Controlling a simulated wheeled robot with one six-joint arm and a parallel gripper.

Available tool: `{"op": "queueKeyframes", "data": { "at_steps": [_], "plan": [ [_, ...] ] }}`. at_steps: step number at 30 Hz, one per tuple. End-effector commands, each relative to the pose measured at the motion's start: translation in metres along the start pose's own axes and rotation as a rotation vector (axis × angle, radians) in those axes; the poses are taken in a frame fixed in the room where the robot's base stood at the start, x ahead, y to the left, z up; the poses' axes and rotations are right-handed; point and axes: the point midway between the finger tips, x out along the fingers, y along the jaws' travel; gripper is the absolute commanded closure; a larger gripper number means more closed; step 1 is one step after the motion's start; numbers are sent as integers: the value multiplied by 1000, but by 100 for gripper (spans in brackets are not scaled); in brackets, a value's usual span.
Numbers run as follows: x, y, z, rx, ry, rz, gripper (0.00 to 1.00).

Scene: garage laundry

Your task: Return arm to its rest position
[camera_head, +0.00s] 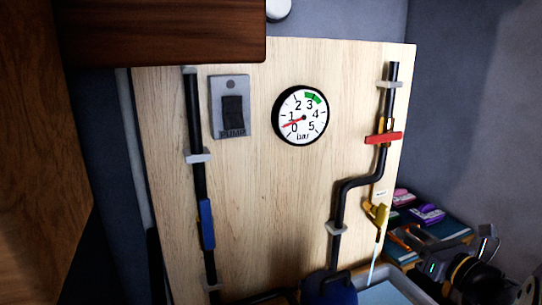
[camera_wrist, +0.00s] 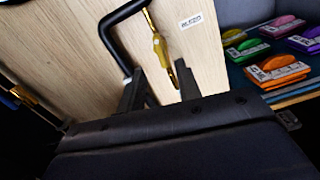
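My gripper (camera_wrist: 158,68) is open in the wrist view. Its two dark fingers stand apart with nothing held between them. The brass tap (camera_wrist: 159,45) shows just beyond the fingertips, in line with the gap; I see no clear contact. In the head view my arm is at the lower right, with the gripper end just right of and below the brass tap (camera_head: 376,213). A thin pale stream (camera_head: 374,263) runs down below the tap. The fingers are small and hard to make out in the head view.
A wooden panel (camera_head: 260,210) carries a gauge (camera_head: 301,115) reading near zero, a switch box (camera_head: 231,106), a blue lever (camera_head: 207,224) along its pipe and a red lever (camera_head: 383,138) across its pipe. A pale basin (camera_head: 395,290) lies below.

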Motion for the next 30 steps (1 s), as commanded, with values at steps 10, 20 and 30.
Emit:
{"op": "queueKeyframes", "data": {
  "at_steps": [10, 20, 30],
  "plan": [
    [-2, 1, -1, 0, 1, 6, 67],
    [55, 1, 0, 1, 1, 6, 67],
    [83, 0, 5, 151, 1, 0, 67]
  ]
}}
